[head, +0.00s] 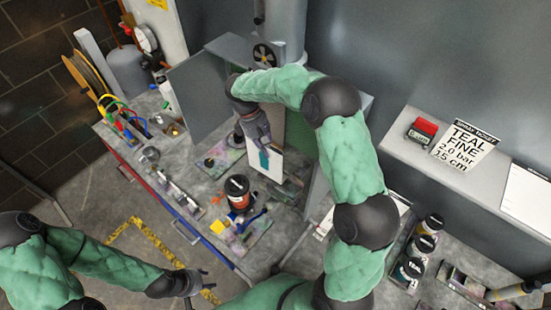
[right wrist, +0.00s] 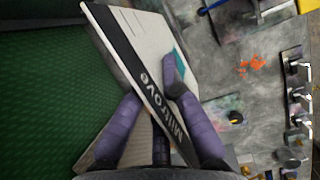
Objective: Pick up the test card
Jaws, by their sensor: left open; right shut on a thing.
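The test card (head: 273,167) is a white card with a teal patch, standing upright over the bench in the head view. My right gripper (head: 262,143) is shut on its upper part. In the right wrist view the card (right wrist: 127,38) lies between the purple fingers of the right gripper (right wrist: 152,92). A black strip with white lettering runs along the card's near edge, partly covered by a finger. I cannot tell whether the card's lower edge touches anything. My left gripper (head: 197,282) is open and empty at the lower left, in front of the bench.
A dark jar with an orange label (head: 238,194) and a blue-handled tool (head: 250,222) are on the bench near the card. A grey panel (head: 204,92) stands behind left. Several dark-lidded jars (head: 424,246) stand at right. A shelf holds a lettered sign (head: 464,143).

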